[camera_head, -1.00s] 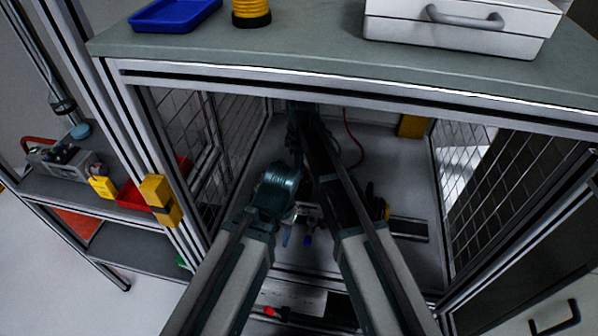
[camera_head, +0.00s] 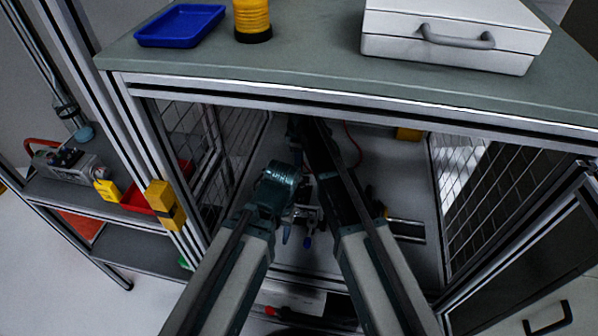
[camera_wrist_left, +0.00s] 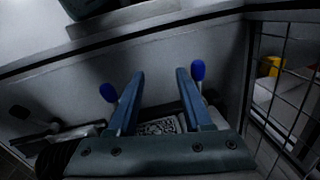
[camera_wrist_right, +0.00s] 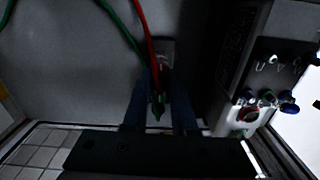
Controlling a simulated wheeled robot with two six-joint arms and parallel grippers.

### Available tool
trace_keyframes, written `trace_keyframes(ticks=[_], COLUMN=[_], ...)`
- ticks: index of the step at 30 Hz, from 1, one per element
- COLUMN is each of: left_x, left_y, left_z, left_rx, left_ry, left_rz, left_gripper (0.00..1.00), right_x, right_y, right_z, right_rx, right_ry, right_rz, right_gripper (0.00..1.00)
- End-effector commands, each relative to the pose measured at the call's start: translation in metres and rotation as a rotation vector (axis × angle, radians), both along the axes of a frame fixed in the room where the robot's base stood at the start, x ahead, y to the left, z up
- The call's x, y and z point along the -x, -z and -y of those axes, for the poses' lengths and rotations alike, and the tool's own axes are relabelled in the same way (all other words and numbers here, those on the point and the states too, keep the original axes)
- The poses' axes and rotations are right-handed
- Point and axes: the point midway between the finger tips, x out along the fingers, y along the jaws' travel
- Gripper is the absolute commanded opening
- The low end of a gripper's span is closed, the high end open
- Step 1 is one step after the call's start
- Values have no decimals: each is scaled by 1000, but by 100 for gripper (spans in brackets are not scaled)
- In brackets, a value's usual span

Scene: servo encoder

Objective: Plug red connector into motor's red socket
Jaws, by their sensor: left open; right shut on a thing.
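In the right wrist view my right gripper (camera_wrist_right: 158,92) is shut, with a red cable (camera_wrist_right: 149,40) and a green cable (camera_wrist_right: 118,22) running down to its fingertips. The small connector (camera_wrist_right: 157,108) between the fingers is dark, and its colour is hard to tell. A grey plate stands just beyond the tips; whether the connector touches a socket there is unclear. My left gripper (camera_wrist_left: 160,75) is open and empty, with a blue-tipped lever (camera_wrist_left: 198,70) and another (camera_wrist_left: 108,93) near its fingers. I cannot make out the motor or its red socket.
Mesh walls (camera_head: 500,185) and a metal frame enclose the space around both arms. A benchtop (camera_head: 300,62) lies above, with a blue tray (camera_head: 181,26) and a white case (camera_head: 450,45). A dark panel with knobs (camera_wrist_right: 268,98) stands right of the right gripper.

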Motion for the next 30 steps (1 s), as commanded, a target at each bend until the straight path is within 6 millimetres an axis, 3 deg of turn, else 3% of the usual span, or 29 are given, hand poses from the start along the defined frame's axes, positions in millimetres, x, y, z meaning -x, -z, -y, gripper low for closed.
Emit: trace_keyframes(ticks=[17,30], left_x=[0,0], left_y=[-30,-33], left_z=[0,0], left_rx=[0,0], left_ry=[0,0], left_rz=[0,0], left_gripper=[50,50], right_x=[0,2], right_y=[-30,-33], right_z=[0,0], right_rx=[0,0], right_ry=[0,-1], right_rz=[0,0], right_gripper=[0,0])
